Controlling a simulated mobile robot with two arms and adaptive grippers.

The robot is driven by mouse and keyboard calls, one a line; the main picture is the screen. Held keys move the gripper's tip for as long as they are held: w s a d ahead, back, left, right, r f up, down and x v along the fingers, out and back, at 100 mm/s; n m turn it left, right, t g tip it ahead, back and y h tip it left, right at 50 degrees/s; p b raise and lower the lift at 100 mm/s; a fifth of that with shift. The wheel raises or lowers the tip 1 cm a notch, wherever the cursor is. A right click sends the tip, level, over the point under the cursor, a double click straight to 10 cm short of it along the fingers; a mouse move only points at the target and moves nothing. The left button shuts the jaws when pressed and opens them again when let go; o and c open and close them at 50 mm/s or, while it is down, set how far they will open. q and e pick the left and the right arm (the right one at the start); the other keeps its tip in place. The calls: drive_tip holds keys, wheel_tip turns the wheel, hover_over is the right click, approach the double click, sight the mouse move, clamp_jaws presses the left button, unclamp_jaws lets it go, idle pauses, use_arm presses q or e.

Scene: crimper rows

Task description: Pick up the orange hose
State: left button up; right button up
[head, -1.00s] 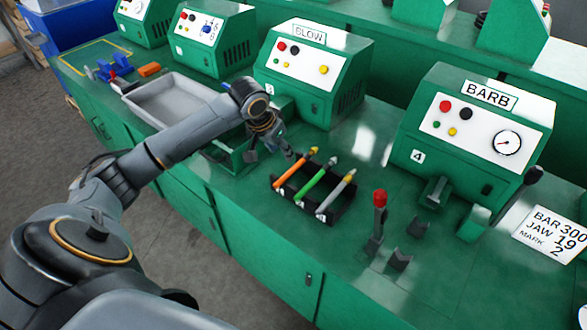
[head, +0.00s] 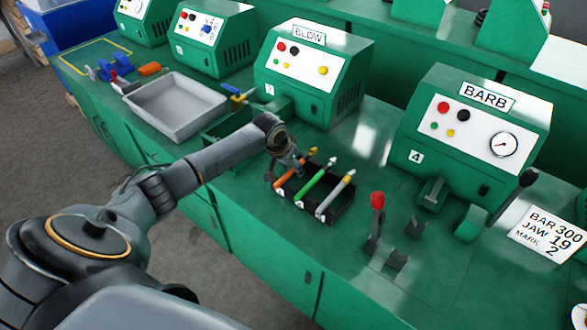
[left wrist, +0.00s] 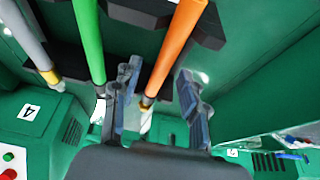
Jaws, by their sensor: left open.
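The orange hose (head: 296,175) lies in a black rack (head: 333,214) on the green bench, beside a green hose (head: 311,184) and a grey hose (head: 333,196). My left gripper (head: 284,172) is at the orange hose's side of the rack and partly covers it in the head view. In the left wrist view the orange hose (left wrist: 173,50) reaches between the two open fingers of my left gripper (left wrist: 160,108), with its end fitting near them. I cannot tell whether a finger touches it. My right gripper is not in view.
A grey tray (head: 175,105) lies left of the rack. The BLOW machine (head: 312,75) stands behind the rack, and the BARB machine (head: 475,135) stands to the right. A red-topped lever (head: 377,202) rises right of the rack.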

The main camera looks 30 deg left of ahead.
use_arm(q)
clamp_jaws()
idle(0.3)
